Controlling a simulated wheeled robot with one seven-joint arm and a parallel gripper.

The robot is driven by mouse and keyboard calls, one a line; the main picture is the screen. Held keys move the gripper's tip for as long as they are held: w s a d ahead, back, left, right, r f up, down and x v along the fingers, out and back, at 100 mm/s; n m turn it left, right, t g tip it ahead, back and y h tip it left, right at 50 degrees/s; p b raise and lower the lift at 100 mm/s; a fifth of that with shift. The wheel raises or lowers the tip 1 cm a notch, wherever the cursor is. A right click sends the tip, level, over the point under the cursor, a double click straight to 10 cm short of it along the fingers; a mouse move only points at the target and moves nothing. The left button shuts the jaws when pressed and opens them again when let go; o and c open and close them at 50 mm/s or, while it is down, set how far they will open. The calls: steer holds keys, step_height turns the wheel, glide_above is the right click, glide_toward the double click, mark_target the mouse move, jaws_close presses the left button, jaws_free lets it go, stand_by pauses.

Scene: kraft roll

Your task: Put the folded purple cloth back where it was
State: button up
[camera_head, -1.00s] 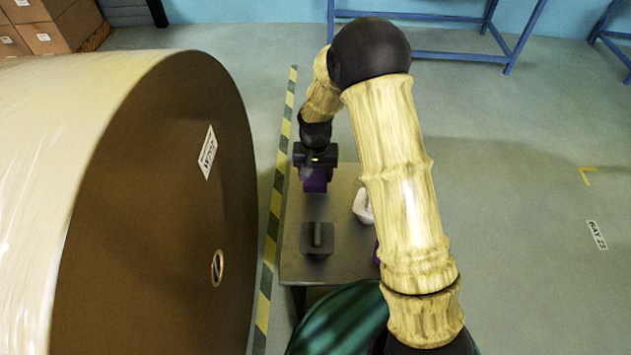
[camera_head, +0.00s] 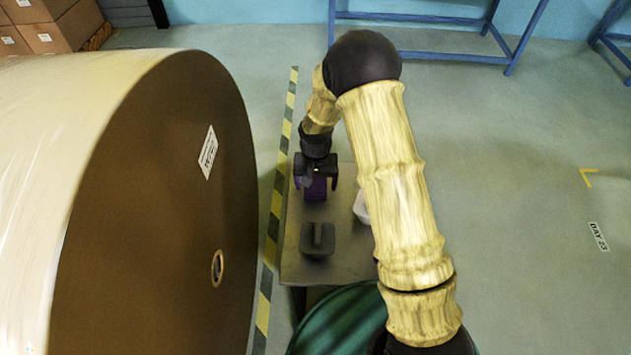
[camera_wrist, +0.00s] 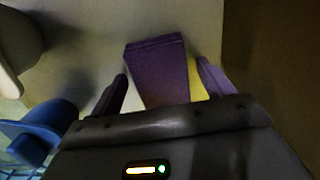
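The folded purple cloth (camera_head: 316,188) is at the far part of the small grey table (camera_head: 345,262), below my gripper. In the wrist view the purple cloth (camera_wrist: 160,72) lies between my two fingers, with a gap on each side. My gripper (camera_head: 316,184) is open around it; the wrist view shows the spread fingers of my gripper (camera_wrist: 162,88) apart from the cloth. The near end of the cloth is hidden behind the gripper body. A yellow patch (camera_wrist: 197,84) shows between the cloth and the right finger.
A dark grey block with an upright ridge (camera_head: 317,240) stands nearer on the table. A white object (camera_head: 361,206) is partly hidden by my arm. A blue object (camera_wrist: 32,132) shows in the wrist view.

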mark_target(316, 184)
step_height(316, 184, up, 12)
steer(key=p, duration=0.1)
stand_by(0.6)
stand_by(0.6)
steer(key=s+d+r+t, duration=0.1)
steer(key=s+d+r, duration=0.3)
steer(key=s+d, duration=0.3)
steer(key=s+d+r+t, duration=0.1)
steer(key=s+d+r, duration=0.3)
steer(key=s+d, duration=0.4)
steer(key=shift+s+d+r+t, duration=0.25)
steer(key=shift+s+r+t, duration=0.05)
steer(key=shift+s, duration=0.9)
